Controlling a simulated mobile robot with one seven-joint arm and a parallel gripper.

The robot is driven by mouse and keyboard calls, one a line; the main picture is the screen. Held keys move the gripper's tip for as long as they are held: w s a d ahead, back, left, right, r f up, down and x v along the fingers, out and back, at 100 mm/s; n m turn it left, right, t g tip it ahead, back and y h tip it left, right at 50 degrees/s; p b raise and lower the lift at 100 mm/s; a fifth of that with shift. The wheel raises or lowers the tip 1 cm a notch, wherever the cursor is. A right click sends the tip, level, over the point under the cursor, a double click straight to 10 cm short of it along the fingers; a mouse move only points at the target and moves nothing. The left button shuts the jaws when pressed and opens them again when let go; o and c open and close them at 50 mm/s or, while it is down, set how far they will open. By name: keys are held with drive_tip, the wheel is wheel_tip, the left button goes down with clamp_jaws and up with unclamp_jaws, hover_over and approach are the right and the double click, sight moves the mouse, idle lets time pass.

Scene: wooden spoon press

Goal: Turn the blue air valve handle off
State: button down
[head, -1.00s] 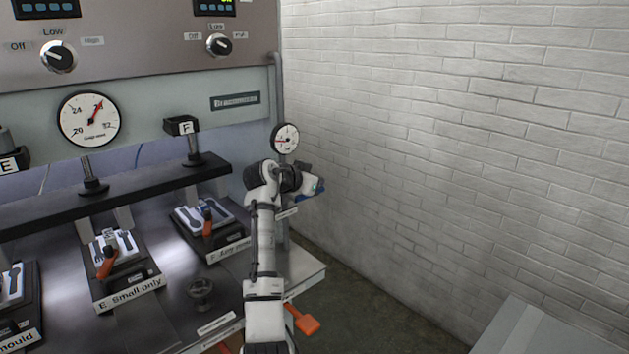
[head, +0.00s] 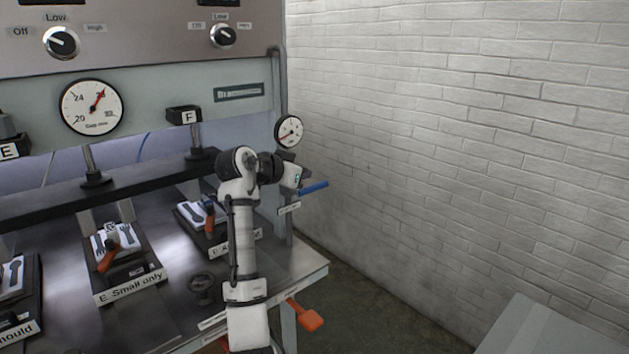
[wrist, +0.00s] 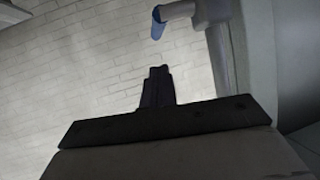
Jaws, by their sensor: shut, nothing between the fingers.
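The blue valve handle (head: 313,187) sticks out to the right from the grey pipe at the press's right end, nearly level and tilted slightly up at its free end. In the wrist view the blue handle (wrist: 157,23) shows at the top, beside a grey pipe fitting. My gripper (head: 302,172) is just left of the handle in the head view, partly hidden by its own wrist. In the wrist view my gripper's dark fingers (wrist: 158,84) are shut together and empty, with a visible gap between them and the handle.
A small pressure gauge (head: 289,131) sits on the pipe just above my wrist. An orange pedal or lever (head: 305,314) juts out below the table edge. The brick wall (head: 460,150) stands right of the handle, with open floor between.

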drive_tip(key=b+v, duration=0.1)
drive_tip(key=v, duration=0.5)
